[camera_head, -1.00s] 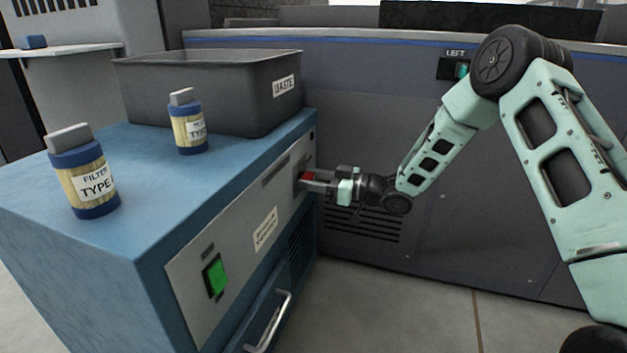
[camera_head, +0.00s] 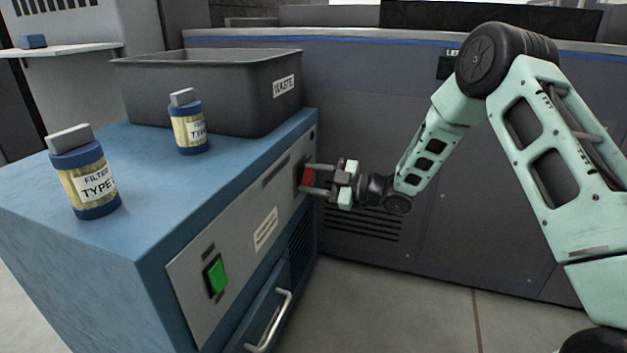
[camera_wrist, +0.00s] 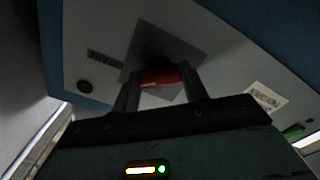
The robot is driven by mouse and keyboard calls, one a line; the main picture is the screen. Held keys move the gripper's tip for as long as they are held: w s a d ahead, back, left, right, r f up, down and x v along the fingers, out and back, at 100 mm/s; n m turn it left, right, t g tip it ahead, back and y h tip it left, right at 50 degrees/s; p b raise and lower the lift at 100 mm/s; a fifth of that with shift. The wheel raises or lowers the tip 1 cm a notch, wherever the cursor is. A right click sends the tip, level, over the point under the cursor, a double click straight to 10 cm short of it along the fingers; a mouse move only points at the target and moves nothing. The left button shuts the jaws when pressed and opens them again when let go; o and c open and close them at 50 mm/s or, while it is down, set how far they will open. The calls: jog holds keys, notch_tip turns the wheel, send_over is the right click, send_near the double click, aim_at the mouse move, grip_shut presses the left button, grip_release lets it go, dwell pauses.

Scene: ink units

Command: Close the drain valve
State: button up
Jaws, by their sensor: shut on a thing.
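The drain valve's red handle (camera_head: 307,177) is on the grey front panel of the blue cabinet, near its far end. It also shows in the wrist view (camera_wrist: 159,77), in front of a dark square plate. My gripper (camera_head: 313,182) reaches in from the right, with its two fingers on either side of the red handle. In the wrist view my gripper (camera_wrist: 160,84) is shut on the handle.
On the blue cabinet (camera_head: 140,215) stand two filter bottles (camera_head: 85,178) (camera_head: 189,127) and a grey waste bin (camera_head: 215,90). The panel has a green switch (camera_head: 216,277) nearer the camera. A drawer handle (camera_head: 270,320) sticks out below. A dark machine wall (camera_head: 450,220) stands behind my arm.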

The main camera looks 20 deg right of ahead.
jog(key=shift+d+f+n+b, duration=0.1)
jog(key=shift+n+b, duration=1)
jog(key=shift+n, duration=1.4)
jog(key=shift+f+n+b, duration=0.1)
jog(key=shift+n+b, duration=0.95)
jog(key=shift+n, duration=1.45)
jog(key=shift+r, duration=0.1)
jog(key=o, duration=1)
jog(key=p+v, duration=0.7)
jog(key=v, duration=1)
jog(key=shift+s, duration=0.15)
jog(key=shift+d+r, duration=0.1)
